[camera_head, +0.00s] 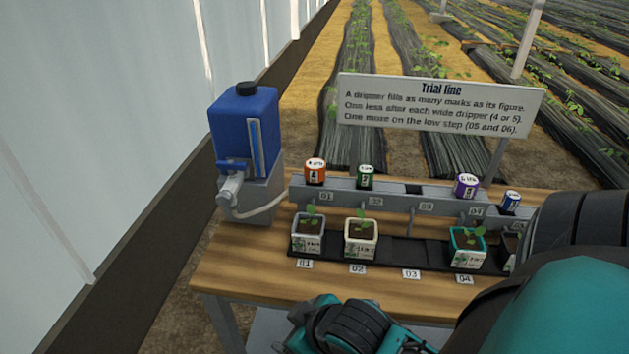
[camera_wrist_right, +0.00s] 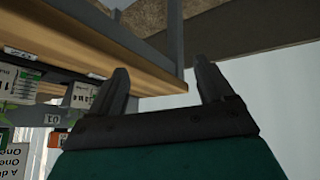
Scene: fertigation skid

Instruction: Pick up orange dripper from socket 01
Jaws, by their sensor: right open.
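The orange dripper (camera_head: 315,172), with a white top, stands upright in the grey rail above label 01 (camera_head: 326,197). The print on its top is too small to read surely. My right gripper (camera_wrist_right: 162,82) is open and empty in the right wrist view, its two dark fingers apart beside the wooden table edge. In the head view my right arm comes in from the right, and its hand is low at the table's front edge, well short of the dripper. My left gripper is not in view.
Green (camera_head: 365,177), purple (camera_head: 466,186) and blue (camera_head: 510,202) drippers stand along the rail; slot 03 (camera_head: 413,189) looks empty. Potted seedlings sit in the black tray (camera_head: 400,250) in front. A blue tank (camera_head: 243,130) stands left, and a sign (camera_head: 437,107) behind.

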